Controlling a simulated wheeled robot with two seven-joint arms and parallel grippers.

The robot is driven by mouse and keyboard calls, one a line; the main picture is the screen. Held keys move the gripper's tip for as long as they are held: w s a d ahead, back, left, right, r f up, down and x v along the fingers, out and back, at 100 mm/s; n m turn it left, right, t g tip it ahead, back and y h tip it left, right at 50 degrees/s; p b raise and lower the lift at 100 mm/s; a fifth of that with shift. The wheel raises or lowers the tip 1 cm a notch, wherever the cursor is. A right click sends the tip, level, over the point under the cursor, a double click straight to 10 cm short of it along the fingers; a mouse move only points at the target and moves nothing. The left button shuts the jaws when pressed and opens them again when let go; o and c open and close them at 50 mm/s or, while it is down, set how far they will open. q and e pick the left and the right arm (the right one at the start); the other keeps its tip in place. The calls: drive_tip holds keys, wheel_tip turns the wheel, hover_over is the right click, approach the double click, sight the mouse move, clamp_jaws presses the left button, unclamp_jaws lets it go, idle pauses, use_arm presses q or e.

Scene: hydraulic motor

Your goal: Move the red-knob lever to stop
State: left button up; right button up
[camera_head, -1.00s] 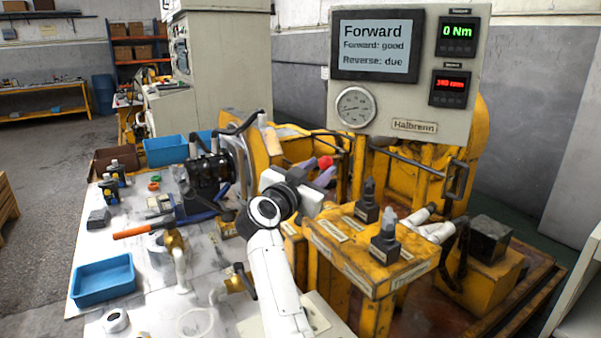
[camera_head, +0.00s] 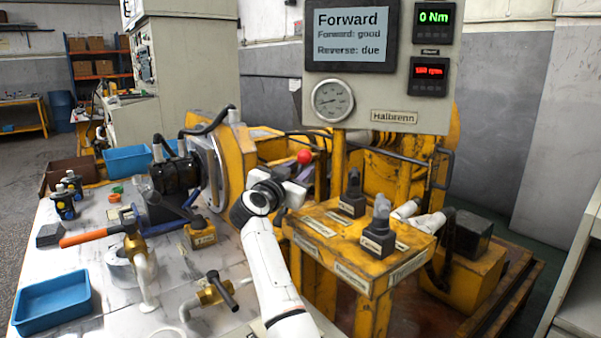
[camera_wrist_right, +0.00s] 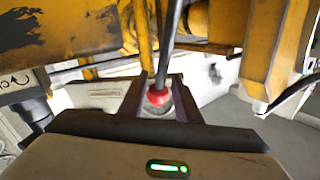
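The red knob (camera_head: 304,157) of the lever shows above my right gripper (camera_head: 307,174) in the head view, in front of the yellow machine. In the right wrist view, the red knob (camera_wrist_right: 158,97) sits on the end of a dark rod (camera_wrist_right: 167,45), between the two fingers of my right gripper (camera_wrist_right: 158,104). The fingers stand apart with a small gap visible beside the knob; contact is not clear. The display (camera_head: 348,36) reads "Forward", "Forward: good" and "Reverse: due". The green readout (camera_head: 434,17) shows 0 Nm.
A white-topped table (camera_head: 60,225) at left holds a black motor (camera_head: 175,175), brass fittings, an orange-handled tool and a blue tray (camera_head: 52,302). The gauge panel (camera_head: 380,110) stands behind.

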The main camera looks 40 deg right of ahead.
drive_tip(key=shift+x, duration=0.85)
clamp_jaws()
